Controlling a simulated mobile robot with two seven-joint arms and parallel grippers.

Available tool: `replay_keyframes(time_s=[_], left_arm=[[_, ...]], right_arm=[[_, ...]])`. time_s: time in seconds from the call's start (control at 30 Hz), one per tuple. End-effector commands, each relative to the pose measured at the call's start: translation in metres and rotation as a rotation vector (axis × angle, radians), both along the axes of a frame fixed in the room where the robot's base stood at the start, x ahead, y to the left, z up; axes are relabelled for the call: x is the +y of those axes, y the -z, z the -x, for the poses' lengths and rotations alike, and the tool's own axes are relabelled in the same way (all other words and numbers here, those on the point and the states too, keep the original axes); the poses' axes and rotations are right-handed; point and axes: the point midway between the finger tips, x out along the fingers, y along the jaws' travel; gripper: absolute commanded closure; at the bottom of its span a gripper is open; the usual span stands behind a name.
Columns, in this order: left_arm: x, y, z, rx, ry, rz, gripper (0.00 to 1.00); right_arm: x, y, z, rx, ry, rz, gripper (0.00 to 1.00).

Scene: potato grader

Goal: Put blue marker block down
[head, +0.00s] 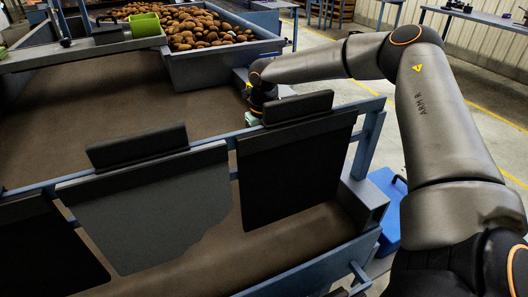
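My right arm reaches in from the right, over the rail, and its gripper (262,98) points down at the far side of a dark flap. The flap hides its fingertips, so I cannot tell whether it is open or shut. A small pale teal patch (252,119) shows just below the gripper, against the flap's edge. I cannot tell whether it is the marker block or part of the gripper. No clearly blue block shows elsewhere. My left gripper is not in view.
A brown belt (130,110) runs wide and bare below a potato-filled tray (222,68). Dark flaps (290,165) hang on a blue rail along the near side. A green scoop (145,25) sits at upper left. A blue box (388,205) stands on the floor at right.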

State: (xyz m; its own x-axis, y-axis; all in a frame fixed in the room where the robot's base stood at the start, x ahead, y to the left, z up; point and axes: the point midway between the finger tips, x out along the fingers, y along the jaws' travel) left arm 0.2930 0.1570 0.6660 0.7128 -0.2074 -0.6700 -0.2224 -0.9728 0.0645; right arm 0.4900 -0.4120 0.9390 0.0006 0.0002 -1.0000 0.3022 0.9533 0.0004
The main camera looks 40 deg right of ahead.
Motion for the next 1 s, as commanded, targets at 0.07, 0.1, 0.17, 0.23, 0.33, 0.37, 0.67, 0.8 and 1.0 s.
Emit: replay_keyframes(time_s=[0.07,0.1,0.17,0.23,0.33,0.37,0.67,0.8,1.0], left_arm=[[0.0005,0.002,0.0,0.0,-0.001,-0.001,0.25],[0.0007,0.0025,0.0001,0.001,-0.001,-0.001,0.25],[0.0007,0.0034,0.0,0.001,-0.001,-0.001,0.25],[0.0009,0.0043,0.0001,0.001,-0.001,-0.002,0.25],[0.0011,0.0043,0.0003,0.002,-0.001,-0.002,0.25],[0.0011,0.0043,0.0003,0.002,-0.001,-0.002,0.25],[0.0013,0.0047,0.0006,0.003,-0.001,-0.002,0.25],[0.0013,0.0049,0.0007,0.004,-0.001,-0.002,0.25],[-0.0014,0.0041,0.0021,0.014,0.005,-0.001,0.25]], right_arm=[[0.0001,0.0019,-0.0004,-0.001,0.0,-0.001,1.0],[0.0001,0.0027,-0.0004,-0.001,0.0,-0.001,1.0],[0.0001,0.0038,-0.0004,-0.001,0.0,-0.001,1.0],[0.0001,0.0052,-0.0004,-0.001,0.0,-0.001,1.0],[0.0,0.0051,-0.0005,-0.002,0.0,0.0,0.32],[0.0001,0.0051,-0.0004,-0.002,0.001,0.0,0.29],[-0.0001,0.0055,-0.0001,-0.001,0.001,0.0,0.03],[-0.0002,0.0062,0.0004,0.001,0.001,0.0,0.03],[-0.0001,-0.0023,-0.0005,-0.002,0.001,0.0,0.03]])
